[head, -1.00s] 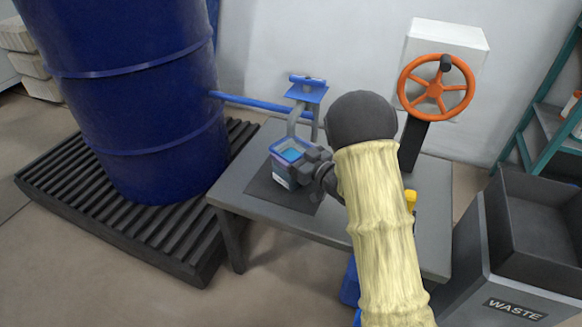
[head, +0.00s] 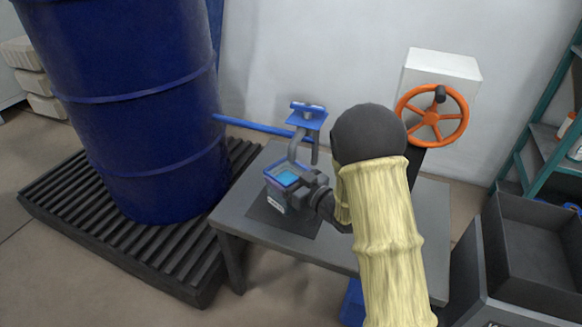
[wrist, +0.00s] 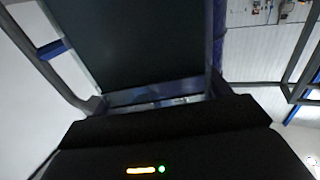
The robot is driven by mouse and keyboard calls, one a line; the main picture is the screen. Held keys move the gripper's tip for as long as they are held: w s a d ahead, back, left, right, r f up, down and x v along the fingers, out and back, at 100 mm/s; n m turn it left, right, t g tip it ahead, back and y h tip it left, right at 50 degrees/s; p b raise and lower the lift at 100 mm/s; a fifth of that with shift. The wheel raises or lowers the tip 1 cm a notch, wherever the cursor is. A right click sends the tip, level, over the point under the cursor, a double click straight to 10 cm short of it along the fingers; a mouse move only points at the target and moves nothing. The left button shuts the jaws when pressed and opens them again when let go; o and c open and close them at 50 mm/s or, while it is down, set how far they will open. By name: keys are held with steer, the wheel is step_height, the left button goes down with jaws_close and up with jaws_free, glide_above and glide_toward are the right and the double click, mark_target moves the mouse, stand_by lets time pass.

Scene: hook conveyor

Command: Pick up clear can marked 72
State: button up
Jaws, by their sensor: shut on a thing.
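A clear box-shaped can (head: 272,189) with a blue rim, something blue inside and a white label shows in the head view. The label's marking is too small to read. My gripper (head: 294,192) is shut on the can from its right side. The can is upright over the dark mat (head: 262,215) on the grey table (head: 238,208); I cannot tell whether it touches the mat. A grey hook (head: 293,150) under a blue bracket is just behind and above the can. In the wrist view a large dark panel fills the middle, close to my gripper.
A blue bar (head: 255,125) runs from the blue drum (head: 140,105) side to the hook bracket (head: 308,114). An orange handwheel (head: 432,115) stands behind my arm. A grey waste bin (head: 485,290) and teal shelving (head: 530,140) are at the right.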

steer(key=s+a+p, duration=0.4)
steer(key=s+a, duration=0.1)
steer(key=s, duration=0.8)
steer(key=shift+s+p, duration=0.3)
steer(key=shift+s, duration=0.05)
steer(key=shift+s, duration=0.1)
